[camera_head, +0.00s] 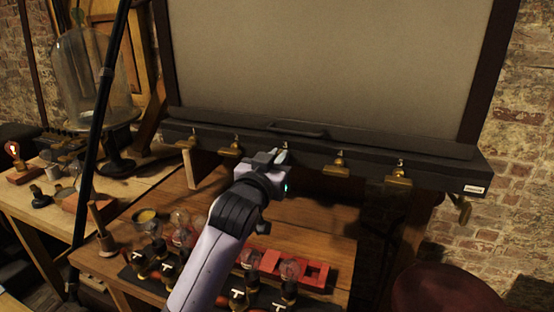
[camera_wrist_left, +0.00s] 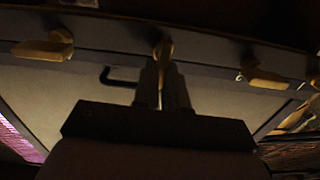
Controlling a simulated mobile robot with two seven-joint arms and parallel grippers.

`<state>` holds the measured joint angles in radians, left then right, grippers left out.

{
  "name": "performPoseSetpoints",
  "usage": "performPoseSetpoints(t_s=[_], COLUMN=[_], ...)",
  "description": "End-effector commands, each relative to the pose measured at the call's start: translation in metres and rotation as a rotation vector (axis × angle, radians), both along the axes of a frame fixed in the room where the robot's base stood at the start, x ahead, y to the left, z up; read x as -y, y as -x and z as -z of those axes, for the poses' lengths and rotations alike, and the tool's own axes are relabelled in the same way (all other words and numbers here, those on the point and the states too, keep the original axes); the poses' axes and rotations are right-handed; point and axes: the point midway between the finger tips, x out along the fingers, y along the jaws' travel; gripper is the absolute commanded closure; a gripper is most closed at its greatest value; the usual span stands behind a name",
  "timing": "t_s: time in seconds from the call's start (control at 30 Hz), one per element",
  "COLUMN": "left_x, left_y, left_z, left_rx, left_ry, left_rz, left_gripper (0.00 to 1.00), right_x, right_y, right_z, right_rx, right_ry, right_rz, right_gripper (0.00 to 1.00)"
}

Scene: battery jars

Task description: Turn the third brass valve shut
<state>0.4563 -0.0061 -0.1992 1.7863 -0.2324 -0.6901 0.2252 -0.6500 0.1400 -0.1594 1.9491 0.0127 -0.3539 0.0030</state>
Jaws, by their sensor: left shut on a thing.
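A dark rail (camera_head: 430,173) under a large pale panel carries a row of brass valves. From the left these are the first valve (camera_head: 187,142), the second valve (camera_head: 235,148), the third, mostly hidden by my gripper, then a fourth (camera_head: 337,168) and a fifth (camera_head: 398,178). My left gripper (camera_head: 271,157) is at the third valve's place, shut on it. In the left wrist view the third valve (camera_wrist_left: 164,48) shows as a narrow brass piece at the fingertips (camera_wrist_left: 161,83). Its exact angle is hard to tell. The valves on either side have handles lying along the rail. My right gripper is not in view.
A wooden table (camera_head: 310,232) below holds bulbs and red blocks (camera_head: 310,272) close to my left arm. A glass bell jar (camera_head: 88,75) stands on the left bench. A black handle (camera_head: 298,129) sits on the rail. A red rounded seat (camera_head: 440,290) is lower right.

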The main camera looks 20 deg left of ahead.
Motion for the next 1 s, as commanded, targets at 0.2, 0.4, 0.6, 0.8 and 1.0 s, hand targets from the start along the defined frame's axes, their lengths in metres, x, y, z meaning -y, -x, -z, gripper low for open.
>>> performPoseSetpoints(t_s=[0.2,0.4,0.6,0.8,1.0], left_x=[0.0014,0.0037,0.0055,0.008,0.009], left_y=[-0.0001,0.0,0.0,0.0001,0.0001], left_z=[0.0006,0.0008,0.0021,0.0037,0.0056], left_rx=[0.003,0.01,0.016,0.022,0.028], left_ry=[-0.126,-0.303,-0.494,-0.684,-0.875], left_rz=[0.0,0.0,-0.001,0.0,-0.001], left_gripper=[1.0,1.0,1.0,1.0,1.0], right_x=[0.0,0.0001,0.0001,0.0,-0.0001], right_y=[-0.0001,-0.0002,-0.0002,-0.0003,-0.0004], right_z=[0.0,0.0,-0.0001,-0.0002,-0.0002], right_rx=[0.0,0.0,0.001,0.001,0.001], right_ry=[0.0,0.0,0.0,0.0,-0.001], right_rz=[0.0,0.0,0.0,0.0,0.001], right_gripper=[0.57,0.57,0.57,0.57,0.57])
